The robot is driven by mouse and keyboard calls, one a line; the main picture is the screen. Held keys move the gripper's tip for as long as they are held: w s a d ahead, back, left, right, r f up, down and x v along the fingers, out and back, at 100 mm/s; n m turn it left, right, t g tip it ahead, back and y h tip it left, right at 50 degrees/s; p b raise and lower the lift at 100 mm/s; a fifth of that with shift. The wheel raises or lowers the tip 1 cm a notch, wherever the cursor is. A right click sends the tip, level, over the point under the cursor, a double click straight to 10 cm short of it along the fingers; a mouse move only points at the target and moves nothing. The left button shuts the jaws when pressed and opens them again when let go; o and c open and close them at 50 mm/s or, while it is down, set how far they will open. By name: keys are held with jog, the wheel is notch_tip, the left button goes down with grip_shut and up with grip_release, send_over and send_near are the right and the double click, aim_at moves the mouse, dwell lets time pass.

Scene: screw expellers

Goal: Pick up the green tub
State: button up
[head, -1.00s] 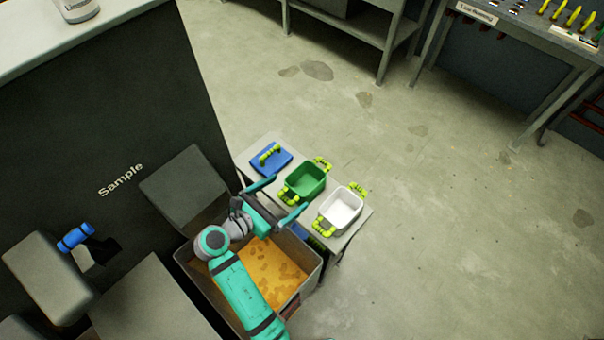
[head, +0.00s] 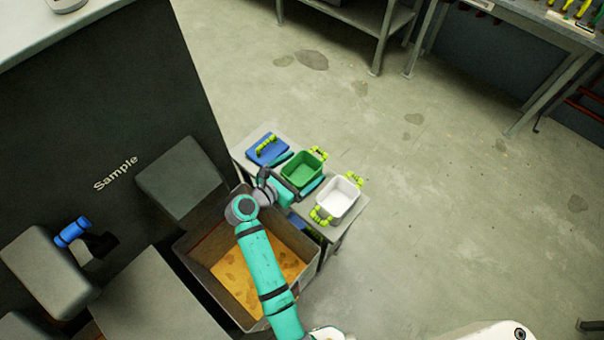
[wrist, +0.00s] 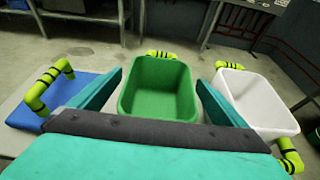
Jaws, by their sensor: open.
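The green tub (head: 302,168) stands on a small grey table between a blue lid and a white tub. It has yellow-green handles with black bands; the far one shows in the head view, while the near one is hidden behind my gripper. My gripper (head: 298,174) is at the near side of the tub, its teal fingers apart, one on each side of it. In the wrist view the green tub (wrist: 158,88) sits between the two open fingers, with a small gap visible on each side. I cannot tell whether either finger touches it.
The blue lid (head: 267,150) with a yellow-green handle lies to the left on the table (head: 349,212). The white tub (head: 338,197) stands close on the right. A grey bin (head: 190,262) with an orange-brown bottom is below my arm. Open floor lies beyond.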

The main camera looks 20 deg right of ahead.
jog(key=c, duration=1.2)
jog(key=shift+r, duration=0.1)
